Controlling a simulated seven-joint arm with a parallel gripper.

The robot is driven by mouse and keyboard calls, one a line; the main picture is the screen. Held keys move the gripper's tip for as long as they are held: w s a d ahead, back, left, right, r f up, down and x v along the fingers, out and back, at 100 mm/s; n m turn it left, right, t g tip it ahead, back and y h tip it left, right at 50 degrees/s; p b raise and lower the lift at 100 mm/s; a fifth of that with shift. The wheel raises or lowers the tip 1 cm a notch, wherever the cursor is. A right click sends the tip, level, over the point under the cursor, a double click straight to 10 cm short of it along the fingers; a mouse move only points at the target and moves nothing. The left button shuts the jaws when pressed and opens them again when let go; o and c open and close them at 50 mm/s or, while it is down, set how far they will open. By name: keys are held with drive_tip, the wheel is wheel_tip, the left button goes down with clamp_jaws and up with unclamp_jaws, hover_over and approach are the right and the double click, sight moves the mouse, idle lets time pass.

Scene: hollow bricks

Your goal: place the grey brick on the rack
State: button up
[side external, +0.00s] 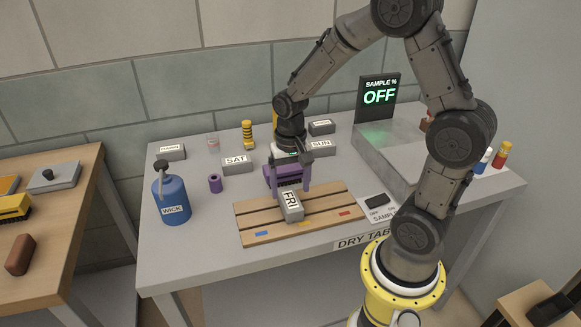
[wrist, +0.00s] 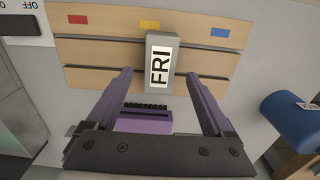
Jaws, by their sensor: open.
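A grey brick labelled FRI (side external: 291,204) lies on the slatted wooden rack (side external: 252,228), across its slats. In the wrist view the FRI brick (wrist: 162,62) has one end beside the yellow mark (wrist: 150,24), between the red and blue marks. My gripper (side external: 288,185), with purple fingers, is over the rack's back part, just behind the brick. In the wrist view my gripper (wrist: 160,75) is open, with one finger on each side of the brick's near end and visible gaps between. The brick's underside is hidden.
Other grey bricks, SAT (side external: 237,161) and SUN (side external: 321,147), stand behind the rack. A blue WICK bottle (side external: 172,196) and a purple ring (side external: 215,183) are to the left. A sample station with an OFF display (side external: 379,96) and a small switch panel (side external: 380,207) are right.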

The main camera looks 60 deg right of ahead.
sight(291, 199)
drive_tip(key=s+a+r+n+t, duration=0.1)
drive_tip(key=s+a+r+n, duration=0.1)
drive_tip(key=r, duration=0.5)
drive_tip(key=s+a+r+n+t, duration=0.1)
drive_tip(key=s+a+r, duration=0.15)
drive_tip(key=r, duration=0.45)
drive_tip(key=s+a+r+n+t, duration=0.1)
drive_tip(key=s+n, duration=0.2)
drive_tip(key=s, duration=0.1)
drive_tip(key=s+a+r+n+t, duration=0.2)
drive_tip(key=s+n, duration=0.1)
drive_tip(key=s, duration=0.2)
drive_tip(key=shift+t, duration=0.3)
